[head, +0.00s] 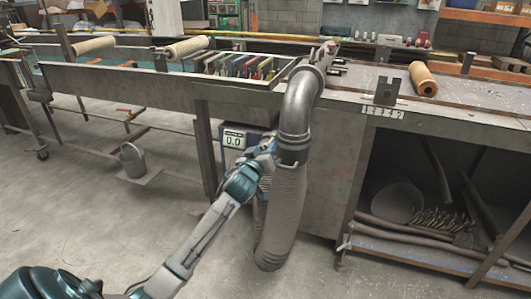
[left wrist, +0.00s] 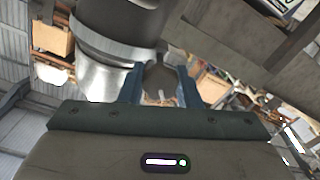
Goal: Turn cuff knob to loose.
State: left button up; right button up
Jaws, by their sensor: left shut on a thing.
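A grey metal elbow pipe (head: 298,108) curves down from the bench edge. A dark cuff (head: 294,143) rings its lower end, and a ribbed grey tube (head: 284,212) hangs below to the floor. My left gripper (head: 271,147) is at the cuff's left side. In the left wrist view, the dark cuff knob (left wrist: 160,80) sits between the two blue fingers, which are shut on it. The cuff and its pale band (left wrist: 115,48) show beyond the fingers. The knob is too small and covered to make out in the head view. My right gripper is not in view.
A display box (head: 234,141) reading 0.0 stands left of the cuff, under the bench. A metal bucket (head: 131,160) stands on the floor further left. A shelf (head: 430,248) with rods is at the right. The floor in front is clear.

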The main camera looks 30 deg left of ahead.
pick_arm(q)
jog(key=n+b, duration=0.1)
jog(key=n, duration=0.1)
jog(key=shift+f+n, duration=0.15)
jog(key=shift+n, duration=0.75)
jog(key=n+b, duration=0.2)
jog(key=n, duration=0.2)
jog(key=shift+n+b, duration=0.3)
jog(key=shift+n, duration=1)
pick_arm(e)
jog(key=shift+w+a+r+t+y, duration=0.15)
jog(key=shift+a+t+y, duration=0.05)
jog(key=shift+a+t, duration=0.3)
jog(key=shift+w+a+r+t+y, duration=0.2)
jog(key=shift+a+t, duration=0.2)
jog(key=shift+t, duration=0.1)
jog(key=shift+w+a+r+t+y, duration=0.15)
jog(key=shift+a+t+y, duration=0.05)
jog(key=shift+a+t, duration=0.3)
pick_arm(q)
jog(key=shift+r, duration=0.2)
jog(key=o, duration=1)
